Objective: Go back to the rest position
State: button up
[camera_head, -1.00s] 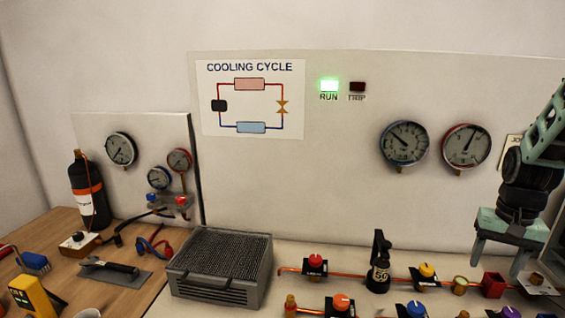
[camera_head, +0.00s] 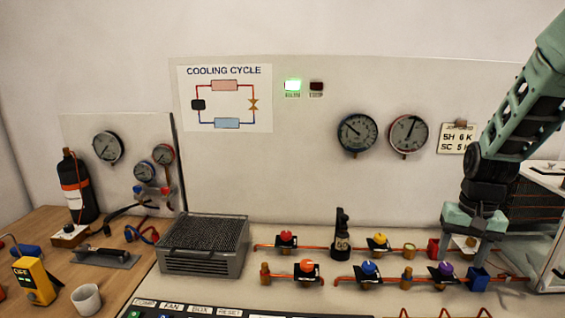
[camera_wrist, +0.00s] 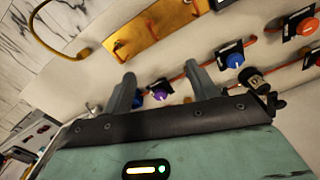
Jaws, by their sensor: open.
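My gripper (camera_head: 460,248) is at the right of the head view, at the end of my green and black arm, pointing down over the right end of the rig bench. Its two grey fingers stand apart with nothing held between them. In the wrist view my gripper (camera_wrist: 160,85) also shows open. A purple-knobbed valve (camera_wrist: 160,90) and a blue-knobbed valve (camera_wrist: 233,60) appear beyond the fingers. In the head view the purple knob (camera_head: 446,268) lies below and left of the gripper, and a blue cup (camera_head: 479,279) stands near the fingertips.
Copper pipes with red (camera_head: 286,237), yellow (camera_head: 380,239) and orange (camera_head: 307,266) knobs cross the bench. A black bottle-shaped part (camera_head: 341,238) stands among them. A grey finned unit (camera_head: 204,245) is left. A clear-sided cabinet (camera_head: 545,225) stands close at the right. The air above the bench's middle is clear.

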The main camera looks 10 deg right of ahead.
jog(key=s+a+r+n, duration=0.1)
jog(key=s+a+n, duration=0.15)
jog(key=a, duration=0.75)
jog(key=s+a+r+n, duration=0.15)
jog(key=a+n, duration=0.25)
jog(key=a, duration=0.5)
jog(key=s+a+r+n, duration=0.1)
jog(key=s+a+n, duration=0.6)
jog(key=s+a, duration=0.6)
jog(key=shift+s+a+r+n, duration=0.35)
jog(key=shift+s, duration=0.4)
